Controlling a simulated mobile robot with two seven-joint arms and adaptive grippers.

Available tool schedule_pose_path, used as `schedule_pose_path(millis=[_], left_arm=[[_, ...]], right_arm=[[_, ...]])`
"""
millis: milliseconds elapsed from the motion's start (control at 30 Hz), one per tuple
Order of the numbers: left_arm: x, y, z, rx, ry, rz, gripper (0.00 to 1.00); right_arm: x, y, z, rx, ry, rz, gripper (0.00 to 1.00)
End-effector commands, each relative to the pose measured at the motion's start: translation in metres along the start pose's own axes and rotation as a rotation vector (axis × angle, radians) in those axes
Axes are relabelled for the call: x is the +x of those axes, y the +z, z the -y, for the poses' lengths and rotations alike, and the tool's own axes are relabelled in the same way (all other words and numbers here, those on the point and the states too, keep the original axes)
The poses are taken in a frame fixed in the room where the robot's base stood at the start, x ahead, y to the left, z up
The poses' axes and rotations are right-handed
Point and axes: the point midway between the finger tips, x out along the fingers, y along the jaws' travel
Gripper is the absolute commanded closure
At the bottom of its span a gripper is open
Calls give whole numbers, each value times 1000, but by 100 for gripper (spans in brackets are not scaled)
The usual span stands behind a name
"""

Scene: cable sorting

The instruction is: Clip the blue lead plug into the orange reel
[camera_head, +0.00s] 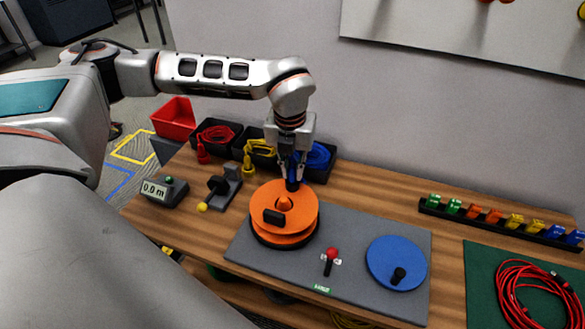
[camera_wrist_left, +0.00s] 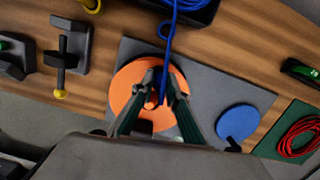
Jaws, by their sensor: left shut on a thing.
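The orange reel (camera_head: 304,212) sits at the left part of a grey mat on the bench, with a dark block and an orange hub on its top. It shows in the wrist view (camera_wrist_left: 125,83) below my fingers. My left gripper (camera_head: 292,182) points down at the reel's far edge and is shut on the blue lead plug (camera_head: 293,185). The plug is mostly hidden by the fingers. The blue lead (camera_wrist_left: 167,42) runs from the gripper back to a dark bin. I cannot tell whether the plug touches the reel. My right gripper is not in view.
Black bins hold the red, yellow and blue leads (camera_head: 318,156) behind the reel. A blue disc (camera_head: 390,258) and a red-knobbed lever (camera_head: 331,258) stand right of the reel. A meter (camera_head: 163,191) and a black fixture (camera_head: 222,187) stand left. A clip rail (camera_head: 490,222) lies farther right.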

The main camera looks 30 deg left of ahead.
Motion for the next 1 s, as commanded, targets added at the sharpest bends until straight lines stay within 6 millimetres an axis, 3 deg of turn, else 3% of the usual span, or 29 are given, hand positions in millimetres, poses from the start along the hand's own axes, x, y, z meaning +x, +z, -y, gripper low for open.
schedule_pose_path(millis=[367,400,467,833,1000], left_arm=[[1,0,0,0,0,0,100],[1,0,0,0,0,0,81],[1,0,0,0,1,0,66],[-1,0,0,0,0,0,66],[-18,1,0,-1,-1,3,66]], right_arm=[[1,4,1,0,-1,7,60],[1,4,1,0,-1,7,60],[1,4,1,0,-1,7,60],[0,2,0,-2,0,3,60],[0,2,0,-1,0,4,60]])
